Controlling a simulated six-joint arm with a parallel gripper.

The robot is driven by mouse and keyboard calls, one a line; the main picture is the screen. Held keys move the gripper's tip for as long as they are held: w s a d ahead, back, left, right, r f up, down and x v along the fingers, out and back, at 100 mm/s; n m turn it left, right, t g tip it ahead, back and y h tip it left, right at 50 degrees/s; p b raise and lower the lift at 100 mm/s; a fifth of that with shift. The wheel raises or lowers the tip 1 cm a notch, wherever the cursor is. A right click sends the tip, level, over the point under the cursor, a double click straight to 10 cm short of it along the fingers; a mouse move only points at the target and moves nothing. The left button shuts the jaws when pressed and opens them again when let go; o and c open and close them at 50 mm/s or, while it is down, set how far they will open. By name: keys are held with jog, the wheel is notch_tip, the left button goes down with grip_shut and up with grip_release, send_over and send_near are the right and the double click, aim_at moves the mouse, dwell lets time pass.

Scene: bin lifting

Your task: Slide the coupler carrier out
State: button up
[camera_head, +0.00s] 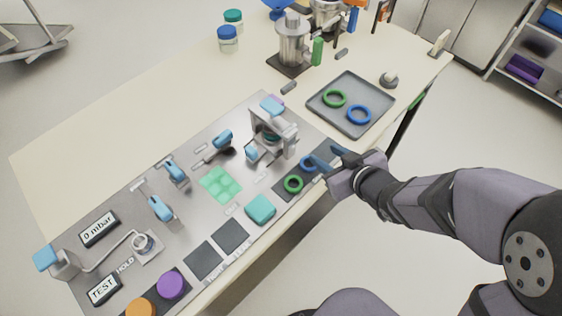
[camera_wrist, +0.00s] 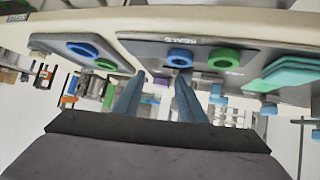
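My gripper (camera_head: 325,157) is at the right end of the grey work panel (camera_head: 130,190), close to a blue ring (camera_head: 308,163) on a dark pad. In the wrist view its two blue-grey fingers (camera_wrist: 158,98) are apart with nothing between them, and the blue ring (camera_wrist: 180,58) shows just beyond the right finger. A metal upright fixture (camera_head: 288,137) with light-blue handles stands on the panel left of my gripper. A low part with a light-blue knob (camera_head: 251,153) sits at its foot; it may be the coupler carrier, but I cannot tell for certain.
A green ring (camera_head: 293,184) lies beside the blue one. A grey tray (camera_head: 352,122) with two rings stands behind my gripper. A teal block (camera_head: 260,209) and a green mat (camera_head: 220,185) lie on the panel. The table's left rear is mostly clear.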

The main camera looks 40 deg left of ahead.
aim_at(255, 153)
jog(key=s+a+n+g+y, duration=0.1)
jog(key=s+a, duration=0.1)
jog(key=s, duration=0.1)
jog(key=s+a+n+g+y+b, duration=0.1)
jog(key=s+a, duration=0.2)
jog(key=s, duration=0.1)
jog(key=s+a+n+g+y+b, duration=0.1)
jog(key=s+a, duration=0.1)
jog(key=s, duration=0.1)
jog(key=shift+s+a+f+g, duration=0.15)
jog(key=shift+a+f+g, duration=0.15)
jog(key=shift+a+g, duration=0.1)
jog(key=shift+a+r+y, duration=0.1)
jog(key=shift+r+y, duration=0.1)
jog(key=shift+y, duration=0.1)
jog(key=shift+p+x, duration=0.4)
jog(key=shift+x, duration=3.25)
grip_shut()
